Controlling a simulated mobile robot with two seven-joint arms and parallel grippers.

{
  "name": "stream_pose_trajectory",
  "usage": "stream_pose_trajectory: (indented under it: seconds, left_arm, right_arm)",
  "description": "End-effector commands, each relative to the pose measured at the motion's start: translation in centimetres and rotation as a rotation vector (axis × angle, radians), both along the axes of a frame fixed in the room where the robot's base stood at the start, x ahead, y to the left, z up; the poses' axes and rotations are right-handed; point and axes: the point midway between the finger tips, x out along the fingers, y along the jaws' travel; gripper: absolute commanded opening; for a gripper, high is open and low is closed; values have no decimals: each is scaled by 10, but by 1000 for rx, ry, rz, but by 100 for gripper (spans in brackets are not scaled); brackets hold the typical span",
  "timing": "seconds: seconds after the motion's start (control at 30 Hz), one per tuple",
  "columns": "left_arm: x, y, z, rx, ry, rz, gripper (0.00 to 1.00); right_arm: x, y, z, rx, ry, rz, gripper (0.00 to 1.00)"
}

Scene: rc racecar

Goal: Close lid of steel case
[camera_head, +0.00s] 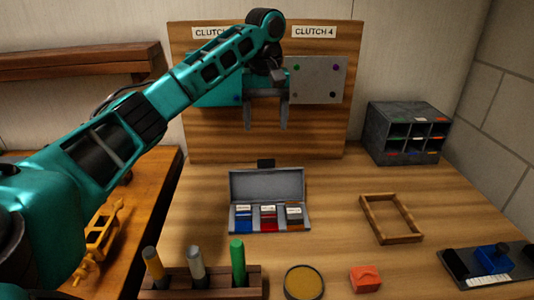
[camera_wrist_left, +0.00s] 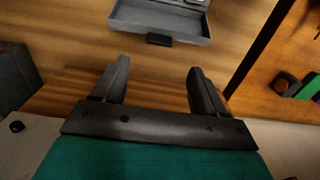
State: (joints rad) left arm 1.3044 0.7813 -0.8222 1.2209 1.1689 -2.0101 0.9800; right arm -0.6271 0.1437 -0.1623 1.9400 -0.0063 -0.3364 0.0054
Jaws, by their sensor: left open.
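The grey steel case (camera_head: 236,228) stands on the wooden table with its lid (camera_head: 268,185) raised upright at the back. A black tab (camera_head: 265,163) sits at the lid's top edge. Blue, red and grey-orange items lie inside the case. My left gripper (camera_head: 267,127) is open and empty, above and behind the lid, in front of the wooden back panel. In the left wrist view the gripper (camera_wrist_left: 158,75) has its two dark fingers apart, with the lid (camera_wrist_left: 160,20) and its black tab (camera_wrist_left: 159,40) beyond them, not touching. My right gripper is not in view.
A wooden frame (camera_head: 391,219) lies right of the case, and a grey pigeonhole box (camera_head: 405,133) stands behind it. A rack (camera_head: 200,281) with upright markers, a round tin (camera_head: 304,282) and an orange block (camera_head: 365,279) line the front. The panel (camera_head: 180,90) rises close behind my gripper.

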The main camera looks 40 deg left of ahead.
Motion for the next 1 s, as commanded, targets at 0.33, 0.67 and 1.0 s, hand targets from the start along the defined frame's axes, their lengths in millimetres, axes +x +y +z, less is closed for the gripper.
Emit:
stream_pose_trajectory:
  seconds: [0.33,0.67,1.0]
  left_arm:
    - [-1,0,-62,1,3,0,72]
    - [0,0,-96,-1,1,1,72]
    - [0,0,-98,-1,1,1,68]
  right_arm:
    - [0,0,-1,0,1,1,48]
    - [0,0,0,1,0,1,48]
    - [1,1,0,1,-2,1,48]
